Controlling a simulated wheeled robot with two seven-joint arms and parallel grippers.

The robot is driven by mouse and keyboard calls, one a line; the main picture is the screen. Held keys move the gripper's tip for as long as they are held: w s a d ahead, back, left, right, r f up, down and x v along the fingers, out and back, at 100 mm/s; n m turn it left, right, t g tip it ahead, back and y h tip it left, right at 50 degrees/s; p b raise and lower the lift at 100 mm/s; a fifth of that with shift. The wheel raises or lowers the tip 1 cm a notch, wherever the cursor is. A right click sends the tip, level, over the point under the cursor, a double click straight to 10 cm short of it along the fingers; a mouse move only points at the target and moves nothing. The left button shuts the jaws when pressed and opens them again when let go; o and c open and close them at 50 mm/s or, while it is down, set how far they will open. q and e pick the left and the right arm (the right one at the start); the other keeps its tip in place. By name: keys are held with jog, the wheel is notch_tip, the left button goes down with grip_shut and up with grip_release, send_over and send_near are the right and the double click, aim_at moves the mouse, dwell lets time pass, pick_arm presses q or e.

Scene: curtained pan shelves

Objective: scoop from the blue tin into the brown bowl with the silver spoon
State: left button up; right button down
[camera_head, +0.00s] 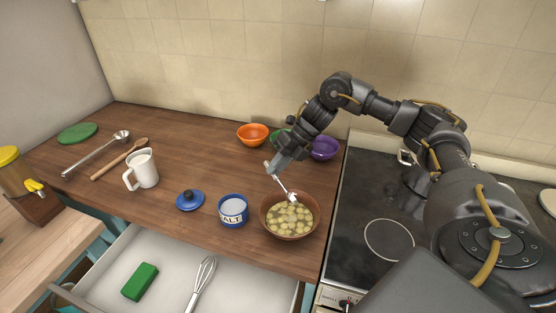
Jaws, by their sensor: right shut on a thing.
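A blue tin (233,212) lettered SALT stands open near the counter's front, with pale contents showing. Its blue lid (190,200) lies beside it on the left. A brown bowl (269,226) stands to the right of the tin and holds liquid with pale round slices. My right gripper (274,169) is shut on the silver spoon (284,187), which slants down over the bowl. The spoon's head carries something white above the bowl's far part. I cannot tell if it touches the contents. My left gripper is out of view.
Orange (252,134), green and purple (324,148) bowls stand at the back. A white jug (142,169), a wooden spoon (119,159) and a ladle (96,153) are on the left. An open drawer (170,262) holds a whisk and green block. The stove (365,210) is right.

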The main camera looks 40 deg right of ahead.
dwell(0.3)
jog(key=r+h+p, duration=0.1)
jog(key=h+p, duration=0.1)
jog(key=p, duration=0.2)
jog(key=a+r+h+p, duration=0.1)
jog(key=h+p, duration=0.2)
jog(key=p, duration=0.1)
jog(key=shift+w+a+p, duration=0.1)
jog(key=shift+p, duration=0.2)
jog(key=shift+r+h+p, duration=0.1)
jog(key=shift+h+p, duration=0.2)
jog(key=shift+h, duration=0.2)
jog(key=shift+a+g+h, duration=0.15)
jog(key=shift+g+h, duration=0.15)
jog(key=shift+a+m+h, duration=0.1)
jog(key=shift+m+h, duration=0.2)
jog(key=shift+f, duration=0.2)
